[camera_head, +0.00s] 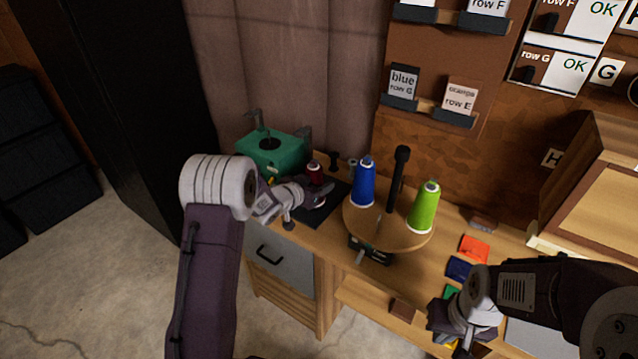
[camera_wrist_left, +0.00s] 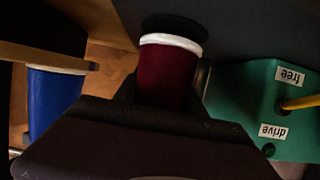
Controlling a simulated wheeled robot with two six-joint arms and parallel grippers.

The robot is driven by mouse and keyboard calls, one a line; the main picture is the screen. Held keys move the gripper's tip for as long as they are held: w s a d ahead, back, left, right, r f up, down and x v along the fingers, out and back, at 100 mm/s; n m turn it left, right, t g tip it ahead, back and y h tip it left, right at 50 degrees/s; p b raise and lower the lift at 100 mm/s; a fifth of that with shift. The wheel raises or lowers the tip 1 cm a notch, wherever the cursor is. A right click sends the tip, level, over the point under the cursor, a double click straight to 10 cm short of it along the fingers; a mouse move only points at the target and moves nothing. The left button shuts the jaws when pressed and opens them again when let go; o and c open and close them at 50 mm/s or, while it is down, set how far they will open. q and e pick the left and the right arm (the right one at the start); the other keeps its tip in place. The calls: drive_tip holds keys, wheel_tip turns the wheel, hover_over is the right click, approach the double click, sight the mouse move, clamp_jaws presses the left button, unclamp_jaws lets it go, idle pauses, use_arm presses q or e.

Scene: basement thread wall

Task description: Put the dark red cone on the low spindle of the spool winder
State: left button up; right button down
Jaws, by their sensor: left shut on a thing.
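My left gripper (camera_head: 322,188) is shut on the cone. The winder (camera_wrist_left: 240,95) carries "free" and "drive" labels and a yellow lever (camera_wrist_left: 300,102). I cannot make out the low spindle clearly. My right gripper (camera_head: 458,338) is over the bench's front right; its jaws are unclear.
A round wooden stand (camera_head: 385,232) holds a blue cone (camera_head: 363,183), a lime cone (camera_head: 424,208) and a tall black post (camera_head: 398,180). A black mat (camera_head: 318,208) lies under my left gripper. Coloured pieces, one orange (camera_head: 474,248), lie right. Curtain (camera_head: 290,70) hangs behind.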

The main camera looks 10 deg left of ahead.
use_arm(q)
drive_tip(key=shift+f, duration=0.15)
drive_tip(key=shift+f+b, duration=0.15)
drive_tip(key=shift+b, duration=0.15)
drive_tip(key=o, duration=1.6)
drive_tip(key=shift+c, duration=0.2)
drive_tip(key=p+v, duration=0.1)
drive_tip(key=v, duration=0.8)
